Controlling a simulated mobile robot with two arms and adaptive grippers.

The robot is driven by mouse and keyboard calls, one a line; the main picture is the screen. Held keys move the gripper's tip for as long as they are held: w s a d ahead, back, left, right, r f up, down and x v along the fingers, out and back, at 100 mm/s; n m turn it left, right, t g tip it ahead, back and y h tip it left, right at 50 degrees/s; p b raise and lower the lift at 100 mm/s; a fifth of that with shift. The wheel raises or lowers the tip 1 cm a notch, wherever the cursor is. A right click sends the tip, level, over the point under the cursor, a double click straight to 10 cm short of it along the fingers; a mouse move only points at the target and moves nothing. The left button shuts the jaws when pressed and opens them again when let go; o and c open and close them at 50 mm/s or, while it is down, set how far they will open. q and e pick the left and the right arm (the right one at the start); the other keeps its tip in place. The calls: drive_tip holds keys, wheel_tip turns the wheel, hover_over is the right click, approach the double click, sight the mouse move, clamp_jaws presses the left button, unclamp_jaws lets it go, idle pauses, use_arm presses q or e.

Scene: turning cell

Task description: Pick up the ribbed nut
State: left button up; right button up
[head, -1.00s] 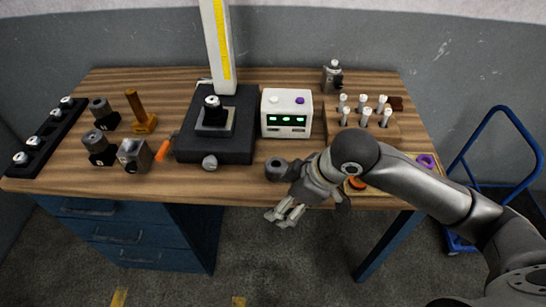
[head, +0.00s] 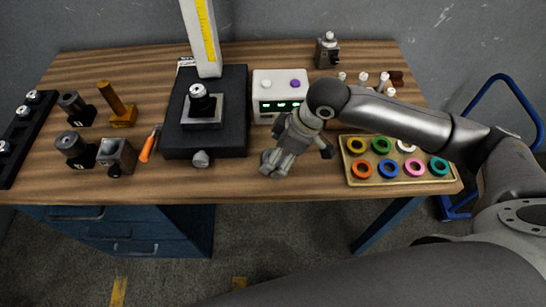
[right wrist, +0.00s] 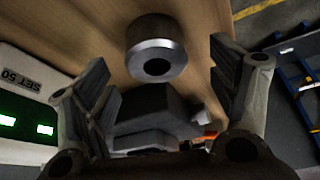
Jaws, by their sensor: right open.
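The ribbed nut (right wrist: 157,50), a dark grey cylinder with a lighter rim and a round hole, sits on the wooden table in the right wrist view. My right gripper (right wrist: 165,85) is open and empty, its two fingers to either side of the nut's line. The nut appears apart from both fingers. In the head view my right gripper (head: 276,165) is low over the table's front part, right of the black gauge base, and largely covers the nut. My left gripper is not in view.
The black gauge base (head: 180,145) stands left of the gripper and the white display box (head: 270,87) behind it. A tray of coloured rings (head: 398,183) lies to the right.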

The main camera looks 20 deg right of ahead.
drive_tip(key=x, duration=0.3)
drive_tip(key=shift+w+f+p, duration=0.1)
drive_tip(key=shift+f+p, duration=0.1)
drive_tip(key=shift+p, duration=0.1)
drive_tip(key=shift+f, duration=0.15)
drive_tip(key=shift+w, duration=0.1)
drive_tip(key=c, duration=1.1)
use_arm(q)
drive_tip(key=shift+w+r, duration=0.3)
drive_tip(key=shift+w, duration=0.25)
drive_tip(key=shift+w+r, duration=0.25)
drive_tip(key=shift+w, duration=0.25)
use_arm(e)
drive_tip(key=shift+c, duration=0.5)
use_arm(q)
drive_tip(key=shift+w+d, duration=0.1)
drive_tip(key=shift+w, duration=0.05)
